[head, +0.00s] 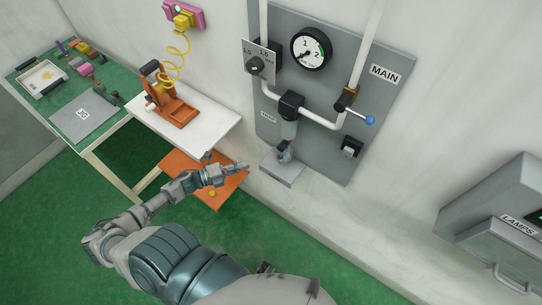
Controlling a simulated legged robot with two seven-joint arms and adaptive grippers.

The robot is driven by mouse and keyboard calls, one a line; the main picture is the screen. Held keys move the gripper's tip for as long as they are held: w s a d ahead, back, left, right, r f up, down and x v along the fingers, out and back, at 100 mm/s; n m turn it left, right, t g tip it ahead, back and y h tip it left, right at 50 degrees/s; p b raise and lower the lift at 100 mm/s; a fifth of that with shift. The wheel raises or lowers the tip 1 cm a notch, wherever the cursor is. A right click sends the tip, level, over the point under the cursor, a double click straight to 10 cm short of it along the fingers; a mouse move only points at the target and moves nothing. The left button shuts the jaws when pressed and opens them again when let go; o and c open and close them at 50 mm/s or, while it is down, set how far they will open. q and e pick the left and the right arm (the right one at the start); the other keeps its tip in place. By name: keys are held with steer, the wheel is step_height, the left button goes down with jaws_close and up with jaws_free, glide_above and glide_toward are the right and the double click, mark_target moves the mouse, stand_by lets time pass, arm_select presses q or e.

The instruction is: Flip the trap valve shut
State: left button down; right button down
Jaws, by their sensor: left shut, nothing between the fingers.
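The panel (385,115) on the wall carries white pipes, and a small label (268,117), too small to read surely, sits left of a clear bowl (289,131). Under the bowl is a small grey fitting (284,152), which I take for the trap valve; I cannot tell how its handle stands. A grey box-like ledge (283,168) juts out below it. My left gripper (243,167) is shut and empty, left of the ledge and apart from the fitting in the picture. My right gripper is not in view.
A white bench (205,120) with an orange stand (176,110) is to the left, above an orange shelf (225,187). A LAMPS box (505,210) is on the right wall.

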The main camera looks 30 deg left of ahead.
mark_target(280, 155)
arm_select(q)
steer(key=x, duration=1.1)
steer(key=shift+w+d+p, duration=0.15)
steer(key=shift+d+p, duration=0.15)
steer(key=shift+p, duration=0.05)
steer(key=shift+d, duration=0.25)
